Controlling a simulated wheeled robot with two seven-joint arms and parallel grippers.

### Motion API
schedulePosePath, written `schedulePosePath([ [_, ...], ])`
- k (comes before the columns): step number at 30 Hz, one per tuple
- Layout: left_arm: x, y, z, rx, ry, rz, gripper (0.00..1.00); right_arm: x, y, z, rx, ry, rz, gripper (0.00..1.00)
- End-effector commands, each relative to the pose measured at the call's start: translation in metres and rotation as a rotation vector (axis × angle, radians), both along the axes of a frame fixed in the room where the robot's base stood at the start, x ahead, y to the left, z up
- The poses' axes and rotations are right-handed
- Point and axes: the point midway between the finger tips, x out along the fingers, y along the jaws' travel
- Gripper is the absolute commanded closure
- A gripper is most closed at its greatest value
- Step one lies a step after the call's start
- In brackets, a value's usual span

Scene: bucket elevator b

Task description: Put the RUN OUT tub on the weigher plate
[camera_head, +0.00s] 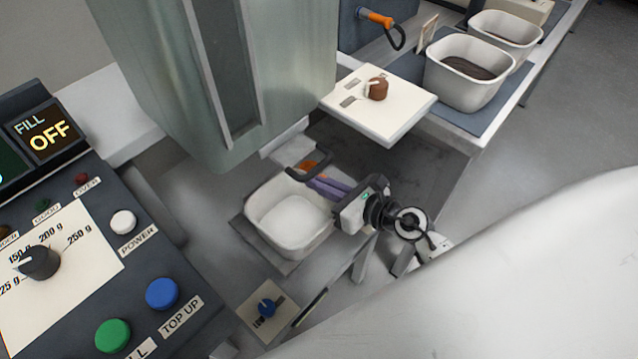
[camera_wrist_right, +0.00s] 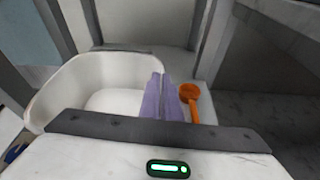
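A white tub (camera_head: 292,216) stands under the metal spout housing on a grey plate (camera_head: 243,228). Its inside is pale and looks empty. No RUN OUT lettering is readable on it. My right gripper (camera_head: 328,186) has purple fingers and reaches the tub's right rim from the right. In the right wrist view the fingers (camera_wrist_right: 165,97) are close together beside the right wall of the tub (camera_wrist_right: 95,75). I cannot tell whether the rim is between them. Two more white tubs with dark contents, a near one (camera_head: 470,75) and a far one (camera_head: 507,32), stand at the upper right. My left gripper is not in view.
An orange part (camera_head: 306,165) lies close behind the fingers. A control panel (camera_head: 85,290), with FILL reading OFF, is at left. A blue knob (camera_head: 267,307) sits below the tub. A pale plate (camera_head: 380,105) with a brown knob is at upper right. The metal housing (camera_head: 220,75) overhangs.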

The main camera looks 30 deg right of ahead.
Motion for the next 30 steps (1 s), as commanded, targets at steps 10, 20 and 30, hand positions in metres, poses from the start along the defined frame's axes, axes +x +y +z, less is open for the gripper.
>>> schedulePosePath([
  [10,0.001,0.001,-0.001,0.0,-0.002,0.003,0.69,0.0,0.0,-0.002,0.001,0.0,0.0,0.78],
  [20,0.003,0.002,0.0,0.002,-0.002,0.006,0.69,-0.01,-0.004,0.003,-0.001,0.002,-0.001,0.78],
  [30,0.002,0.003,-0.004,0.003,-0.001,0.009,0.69,-0.073,-0.027,0.022,-0.003,0.003,0.001,0.78],
])
